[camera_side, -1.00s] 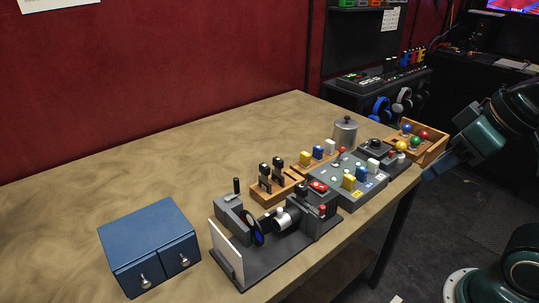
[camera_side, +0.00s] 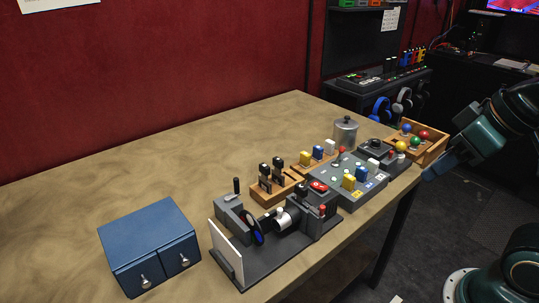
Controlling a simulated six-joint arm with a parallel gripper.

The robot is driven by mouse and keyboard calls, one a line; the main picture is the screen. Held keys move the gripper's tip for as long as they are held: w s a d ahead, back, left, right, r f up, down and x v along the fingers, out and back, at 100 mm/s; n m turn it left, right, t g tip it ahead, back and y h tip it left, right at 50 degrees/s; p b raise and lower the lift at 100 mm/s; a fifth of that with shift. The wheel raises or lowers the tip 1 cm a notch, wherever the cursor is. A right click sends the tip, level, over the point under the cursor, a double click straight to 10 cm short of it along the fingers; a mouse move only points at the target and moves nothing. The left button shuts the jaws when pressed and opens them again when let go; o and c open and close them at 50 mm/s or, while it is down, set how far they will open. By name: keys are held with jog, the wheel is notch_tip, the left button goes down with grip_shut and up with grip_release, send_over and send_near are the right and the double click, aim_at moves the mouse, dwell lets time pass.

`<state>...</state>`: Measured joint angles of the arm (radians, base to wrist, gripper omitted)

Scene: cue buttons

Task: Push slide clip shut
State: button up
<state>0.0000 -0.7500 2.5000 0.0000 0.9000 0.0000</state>
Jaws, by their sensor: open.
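A grey device (camera_side: 275,262) stands at the table's front edge, with a white upright panel (camera_side: 226,253), a dark disc with a blue face (camera_side: 252,232), a silver cylinder (camera_side: 284,218) and a red-topped post (camera_side: 322,210). I cannot make out which part is the slide clip, or whether it is open or shut. My gripper (camera_side: 438,166) is at the right, beside the wooden tray and well away from the grey device. It is open and holds nothing that I can see; its fingertips are small and hard to make out.
A blue two-drawer box (camera_side: 150,243) stands at the left. The table's back left is clear.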

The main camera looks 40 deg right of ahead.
jog(key=shift+w+n, duration=0.15)
jog(key=shift+n, duration=0.15)
jog(key=c, duration=1.1)
jog(key=shift+w+a+n, duration=0.15)
jog(key=shift+n, duration=0.15)
grip_shut()
jog(key=w+d+f+n+g+y, duration=0.1)
jog(key=w+n, duration=0.4)
jog(key=n, duration=0.7)
jog(key=w+f+n+g+y, duration=0.3)
jog(key=w+f+n+y, duration=0.1)
jog(key=n, duration=0.8)
jog(key=shift+w+d+f+n+g+y, duration=0.15)
jog(key=shift+w+d+n+g+y, duration=0.35)
jog(key=shift+y, duration=0.6)
